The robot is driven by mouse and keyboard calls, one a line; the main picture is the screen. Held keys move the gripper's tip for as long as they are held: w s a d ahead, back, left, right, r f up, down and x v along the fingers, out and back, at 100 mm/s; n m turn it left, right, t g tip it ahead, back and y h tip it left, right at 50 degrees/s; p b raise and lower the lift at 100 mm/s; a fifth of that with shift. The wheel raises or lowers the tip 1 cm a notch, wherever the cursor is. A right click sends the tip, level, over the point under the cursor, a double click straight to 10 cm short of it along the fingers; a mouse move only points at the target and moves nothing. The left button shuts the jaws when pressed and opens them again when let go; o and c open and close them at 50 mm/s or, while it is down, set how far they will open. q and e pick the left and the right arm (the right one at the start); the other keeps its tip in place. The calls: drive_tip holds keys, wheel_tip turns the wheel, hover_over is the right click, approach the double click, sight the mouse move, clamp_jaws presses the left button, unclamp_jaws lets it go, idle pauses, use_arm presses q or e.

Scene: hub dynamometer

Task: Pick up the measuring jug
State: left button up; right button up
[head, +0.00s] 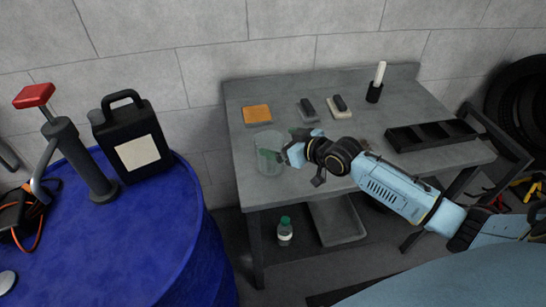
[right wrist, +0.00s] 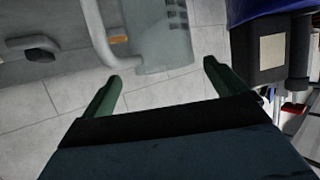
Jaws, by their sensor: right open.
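The measuring jug (head: 268,160) is a clear, see-through vessel standing near the left front of the grey workbench. In the right wrist view its clear body with dark markings (right wrist: 165,35) and its pale handle (right wrist: 97,35) show just beyond my fingertips. My right gripper (head: 283,148) is at the jug's right side in the head view. In the right wrist view its two green fingers (right wrist: 163,70) are spread apart with nothing between the tips. Some green shows at the jug in the head view; I cannot tell whether they touch. My left gripper is not in view.
The grey workbench (head: 285,88) also holds an orange block (head: 257,114), two dark-topped blocks, a black cup with a white stick (head: 375,85) and a black divided tray (head: 430,137). A blue drum (head: 130,235) with a black canister (head: 133,140) stands left.

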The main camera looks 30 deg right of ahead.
sight(261, 138)
drive_tip(key=x, duration=0.4)
drive_tip(key=shift+w+a, duration=0.15)
drive_tip(key=shift+a, duration=0.2)
drive_tip(key=c, duration=1.4)
